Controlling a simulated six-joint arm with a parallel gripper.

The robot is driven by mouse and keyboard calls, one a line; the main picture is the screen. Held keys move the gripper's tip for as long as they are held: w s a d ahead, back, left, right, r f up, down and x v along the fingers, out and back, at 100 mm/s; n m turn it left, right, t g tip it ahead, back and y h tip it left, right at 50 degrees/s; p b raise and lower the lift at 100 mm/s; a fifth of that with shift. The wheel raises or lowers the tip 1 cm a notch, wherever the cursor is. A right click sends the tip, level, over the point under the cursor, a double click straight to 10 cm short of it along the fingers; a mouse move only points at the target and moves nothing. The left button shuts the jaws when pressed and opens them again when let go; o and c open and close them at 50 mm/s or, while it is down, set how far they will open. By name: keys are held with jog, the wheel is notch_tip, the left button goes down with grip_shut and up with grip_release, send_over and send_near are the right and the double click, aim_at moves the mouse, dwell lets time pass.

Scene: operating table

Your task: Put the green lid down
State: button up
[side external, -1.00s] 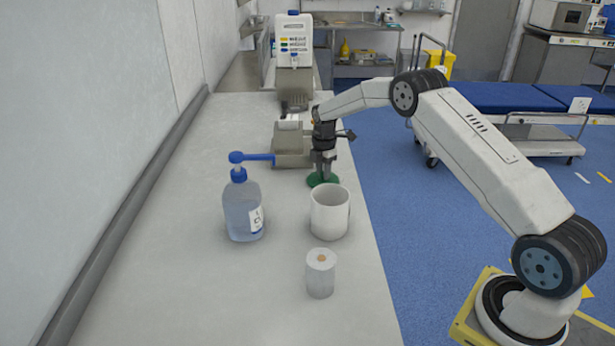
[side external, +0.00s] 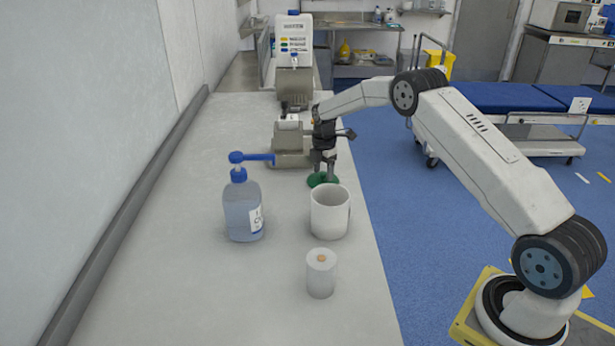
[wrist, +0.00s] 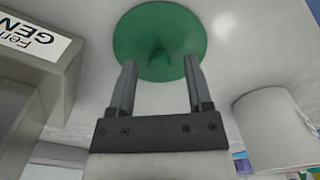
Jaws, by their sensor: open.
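The green lid (side external: 318,180) lies on the pale counter, behind the white canister (side external: 330,212). In the wrist view the lid (wrist: 160,30) is a round green disc with a small knob in its middle. My gripper (side external: 324,172) is just above the lid, pointing down. In the wrist view its fingers (wrist: 160,65) are spread apart on either side of the knob, with clear space between them and the knob. Part of the lid is hidden behind the canister and fingers in the side view.
A clear pump bottle (side external: 243,210) with a blue top stands left of the canister. A white roll (side external: 320,273) stands in front. A beige device (side external: 291,145) is close behind the lid. The counter's right edge is near; the left side of the counter (side external: 150,250) is clear.

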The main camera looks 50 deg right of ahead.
aim_at(323, 173)
notch_tip(323, 173, up, 12)
dwell(0.6)
jog(key=shift+a, duration=0.15)
dwell(0.4)
jog(key=s+a+m+t, duration=0.1)
jog(key=s+a+m, duration=0.7)
jog(key=s+a, duration=0.3)
jog(key=s+a+f+m, duration=0.1)
jog(key=s+a+m, duration=0.3)
jog(key=s, duration=0.5)
jog(key=s+a+f+m+t, duration=0.1)
jog(key=s+a+m, duration=0.3)
jog(key=s, duration=0.4)
jog(key=shift+s+a+f+m+t, duration=0.3)
jog(key=shift+s+f, duration=0.1)
jog(key=shift+f, duration=0.1)
